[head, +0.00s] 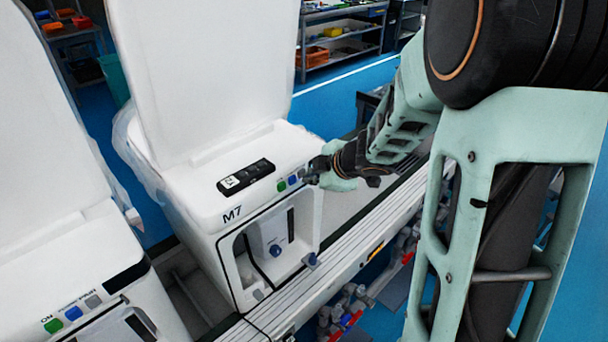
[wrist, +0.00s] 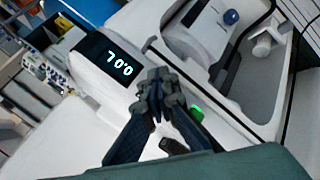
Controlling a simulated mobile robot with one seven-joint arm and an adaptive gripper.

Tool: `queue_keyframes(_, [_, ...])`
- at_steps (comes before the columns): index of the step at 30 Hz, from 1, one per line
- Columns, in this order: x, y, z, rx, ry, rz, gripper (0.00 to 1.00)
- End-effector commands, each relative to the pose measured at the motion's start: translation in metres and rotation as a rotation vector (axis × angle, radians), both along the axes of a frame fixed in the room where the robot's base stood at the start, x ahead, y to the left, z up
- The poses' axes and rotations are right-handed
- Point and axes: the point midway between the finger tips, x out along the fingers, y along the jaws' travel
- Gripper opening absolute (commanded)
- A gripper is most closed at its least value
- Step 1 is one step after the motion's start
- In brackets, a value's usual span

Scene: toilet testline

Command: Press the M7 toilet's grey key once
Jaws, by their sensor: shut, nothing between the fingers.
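The white M7 toilet (head: 190,196) stands in the middle of the head view, its lid up and its "M7" label on the front. Its green key (head: 281,186) and blue key (head: 292,180) sit in a row on the front top edge. The grey key, at the right end of that row, is mostly hidden by my gripper (head: 314,169). My gripper is shut and empty, its tips right at that end of the row; I cannot tell whether they touch. In the wrist view, the closed fingertips (wrist: 158,92) are over the panel, beside the lit green key (wrist: 196,111).
A lit display (wrist: 118,66) is close to the fingertips. A black remote (head: 246,177) lies on M7's top. Another white toilet (head: 60,270) with similar keys stands at left. A grey rail (head: 345,225) with pipes and valves below runs along the front. Shelves are behind.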

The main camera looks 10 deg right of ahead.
Motion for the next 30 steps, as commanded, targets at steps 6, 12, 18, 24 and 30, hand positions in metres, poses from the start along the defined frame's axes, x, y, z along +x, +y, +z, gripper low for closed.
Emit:
queue_keyframes(6, [-0.008,-0.006,0.001,0.0,0.0,0.0,0.0])
queue_keyframes(12, [-0.013,-0.01,0.001,0.001,-0.001,-0.001,0.0])
queue_keyframes(18, [-0.013,-0.009,0.0,0.0,-0.001,0.0,0.0])
queue_keyframes(24, [-0.022,-0.017,0.0,0.0,0.001,-0.003,0.0])
queue_keyframes(30, [-0.038,-0.029,0.001,0.0,0.0,-0.004,0.0])
